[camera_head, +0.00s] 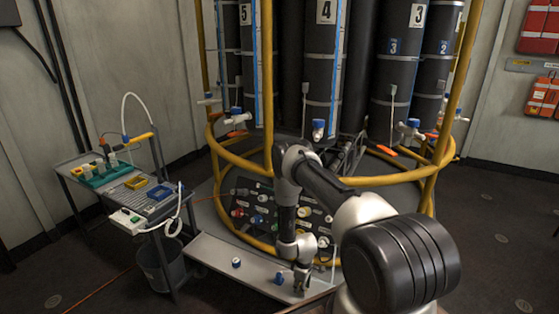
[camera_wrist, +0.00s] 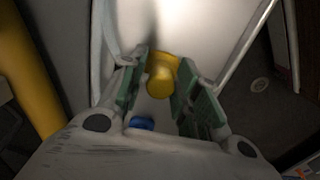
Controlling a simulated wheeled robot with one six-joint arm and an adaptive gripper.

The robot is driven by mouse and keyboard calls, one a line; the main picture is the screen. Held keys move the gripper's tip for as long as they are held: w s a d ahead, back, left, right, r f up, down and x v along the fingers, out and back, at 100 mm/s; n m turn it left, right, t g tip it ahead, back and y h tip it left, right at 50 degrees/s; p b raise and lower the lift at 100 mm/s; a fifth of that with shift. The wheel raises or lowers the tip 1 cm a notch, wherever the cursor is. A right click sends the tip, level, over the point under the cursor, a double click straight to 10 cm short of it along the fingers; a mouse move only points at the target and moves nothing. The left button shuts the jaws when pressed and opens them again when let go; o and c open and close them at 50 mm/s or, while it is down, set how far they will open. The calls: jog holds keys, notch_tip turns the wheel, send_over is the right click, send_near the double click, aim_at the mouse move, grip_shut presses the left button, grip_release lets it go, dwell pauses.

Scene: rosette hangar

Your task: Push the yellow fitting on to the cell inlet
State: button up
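In the wrist view a yellow fitting (camera_wrist: 161,77) stands out between the tips of my gripper (camera_wrist: 165,70), in front of a pale surface. The green finger pads are apart, with a narrow gap on the fitting's left; I cannot tell whether the right pad touches it. In the head view my gripper (camera_head: 300,284) points down low over the front of the pale ledge (camera_head: 215,257), and the yellow fitting is not clear there. I cannot pick out the cell inlet for certain.
A blue part (camera_wrist: 142,123) shows between the fingers, nearer the palm. On the ledge, a blue-and-white fitting (camera_head: 236,263) stands left of my gripper. A dark panel (camera_head: 252,218) with coloured ports lies behind, inside a yellow rail (camera_head: 232,157). A trolley (camera_head: 92,160) stands at left.

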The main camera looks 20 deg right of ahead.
grip_shut()
jog(key=shift+r, duration=3)
